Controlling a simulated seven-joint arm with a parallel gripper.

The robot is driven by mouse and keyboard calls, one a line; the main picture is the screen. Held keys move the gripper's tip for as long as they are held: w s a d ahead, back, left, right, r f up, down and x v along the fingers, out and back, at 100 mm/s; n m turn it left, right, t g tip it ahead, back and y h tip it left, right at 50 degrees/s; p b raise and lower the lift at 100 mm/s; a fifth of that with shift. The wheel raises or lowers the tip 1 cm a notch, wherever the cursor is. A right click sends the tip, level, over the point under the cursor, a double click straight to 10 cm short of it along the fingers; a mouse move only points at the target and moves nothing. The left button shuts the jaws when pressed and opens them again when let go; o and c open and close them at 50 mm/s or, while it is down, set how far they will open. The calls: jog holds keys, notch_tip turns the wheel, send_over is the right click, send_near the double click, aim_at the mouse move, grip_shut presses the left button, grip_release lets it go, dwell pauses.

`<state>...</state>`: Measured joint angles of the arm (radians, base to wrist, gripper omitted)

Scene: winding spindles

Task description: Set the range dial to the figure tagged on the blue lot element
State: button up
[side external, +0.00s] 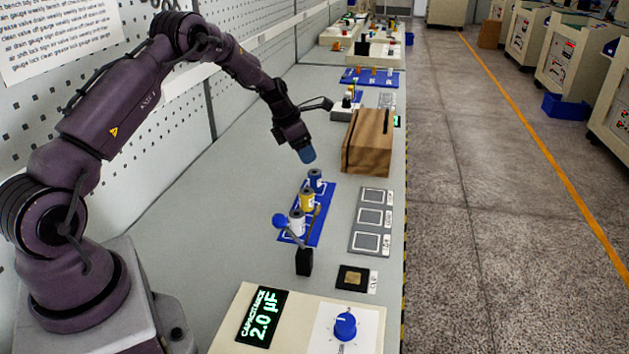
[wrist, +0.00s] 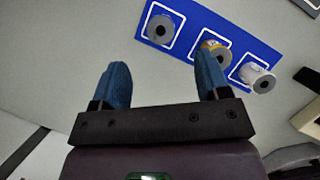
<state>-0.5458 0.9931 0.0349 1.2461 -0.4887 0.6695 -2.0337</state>
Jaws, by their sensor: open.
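The range dial is a blue knob (side external: 345,325) on a white plate of the cream console at the front. The console's display (side external: 264,318) reads "CAPACITANCE 2.0 µF". Three wound elements stand in a row on a blue mat (side external: 325,222): a blue one (side external: 315,181) at the far end, a yellow one (side external: 306,201) in the middle, a white one (side external: 297,222) nearest. No tag figure on them is readable. My gripper (wrist: 163,80) is open and empty, above and short of the row in the wrist view. In the side view its blue fingers (side external: 307,155) hang beyond the blue element.
A black post (side external: 304,262) with a blue-ball lever stands at the mat's near end. A grey three-square panel (side external: 372,220) and a wooden box (side external: 368,142) lie right of the mat. The bench left of the mat is clear.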

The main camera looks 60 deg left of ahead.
aim_at(315, 172)
jog(key=x, duration=0.7)
jog(key=shift+r, duration=0.1)
jog(key=c, duration=1)
